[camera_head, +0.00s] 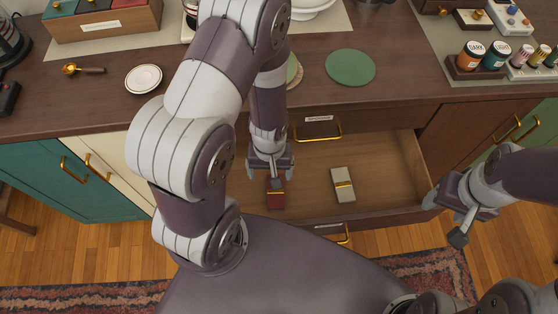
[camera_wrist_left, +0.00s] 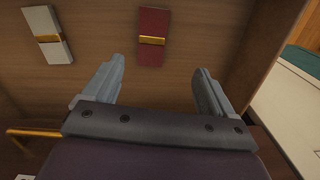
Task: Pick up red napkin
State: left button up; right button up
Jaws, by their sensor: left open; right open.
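The red napkin (camera_head: 276,199) is folded, with a gold band, and lies flat in the open drawer (camera_head: 385,170). It also shows in the left wrist view (camera_wrist_left: 154,30), beyond and between the fingers. My left gripper (camera_head: 272,177) is open above the napkin and hides part of it in the head view. In the left wrist view the left gripper (camera_wrist_left: 158,85) has nothing between its fingers. My right gripper (camera_head: 457,217) is open and empty near the drawer's front right corner.
A grey-white napkin (camera_head: 343,184) with a gold band lies right of the red one; it also shows in the left wrist view (camera_wrist_left: 48,34). The counter above the drawer holds a green round mat (camera_head: 350,67), a white plate (camera_head: 143,79) and jars (camera_head: 471,56).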

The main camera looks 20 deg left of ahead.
aim_at(276, 192)
pick_arm(q)
jog(key=shift+n, duration=0.3)
jog(key=f+b, duration=0.1)
jog(key=f, duration=0.2)
jog(key=f+b, duration=0.1)
jog(key=f, duration=0.3)
jog(key=w+d+f+b, duration=0.1)
jog(key=f, duration=0.3)
jog(key=shift+f, duration=0.25)
jog(key=shift+w+a+f, duration=0.1)
jog(key=shift+f, duration=0.4)
jog(key=shift+r, duration=0.1)
jog(key=shift+c, duration=0.6)
jog(key=c, duration=1)
pick_arm(e)
jog(key=f, duration=0.3)
jog(key=shift+s+d+f, duration=0.15)
jog(key=shift+s+d, duration=0.05)
jog(key=shift+s, duration=0.05)
